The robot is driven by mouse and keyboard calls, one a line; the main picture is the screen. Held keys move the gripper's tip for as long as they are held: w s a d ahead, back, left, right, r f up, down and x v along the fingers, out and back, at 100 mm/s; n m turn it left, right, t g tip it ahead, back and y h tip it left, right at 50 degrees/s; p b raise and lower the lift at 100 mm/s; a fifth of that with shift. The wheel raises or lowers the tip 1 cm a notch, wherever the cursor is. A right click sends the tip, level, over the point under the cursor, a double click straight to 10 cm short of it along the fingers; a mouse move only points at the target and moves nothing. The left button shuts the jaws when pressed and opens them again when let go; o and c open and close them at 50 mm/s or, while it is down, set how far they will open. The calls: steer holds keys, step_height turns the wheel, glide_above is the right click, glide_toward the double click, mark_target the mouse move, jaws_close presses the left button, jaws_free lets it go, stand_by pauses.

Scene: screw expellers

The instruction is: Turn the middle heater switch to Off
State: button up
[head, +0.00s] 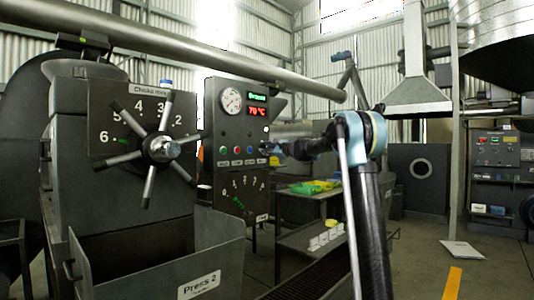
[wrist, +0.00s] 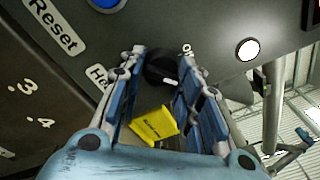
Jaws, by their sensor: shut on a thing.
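In the wrist view a black rotary switch (wrist: 160,66) with a white pointer mark sits on the dark panel, between my fingertips. An "Off" label, partly covered, shows beside my right finger, and a label starting "He" is partly hidden behind my left finger. The white mark lies on the switch's lower right side, apart from the "Off" label. My gripper (wrist: 161,62) is shut on the switch. In the head view my gripper (head: 284,148) is at the right edge of the control panel (head: 228,112), and the switch cannot be made out there.
A yellow piece (wrist: 153,124) with dark print shows between my fingers; its distance is unclear. The spoked choke wheel (head: 160,147) stands left of the panel. A bench with yellow-green items (head: 314,187) is below my arm.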

steer(key=shift+o, duration=0.2)
steer(key=n, duration=0.5)
steer(key=shift+n, duration=0.3)
steer(key=shift+f+n+y, duration=0.1)
steer(key=shift+n+y, duration=0.4)
steer(key=shift+n, duration=2)
steer(key=shift+c, duration=0.2)
steer(key=o, duration=1.1)
steer(key=shift+f, duration=0.1)
steer(key=shift+c, duration=0.2)
steer(key=v, duration=1.1)
steer(key=shift+s+d, duration=0.15)
steer(key=shift+d, duration=0.25)
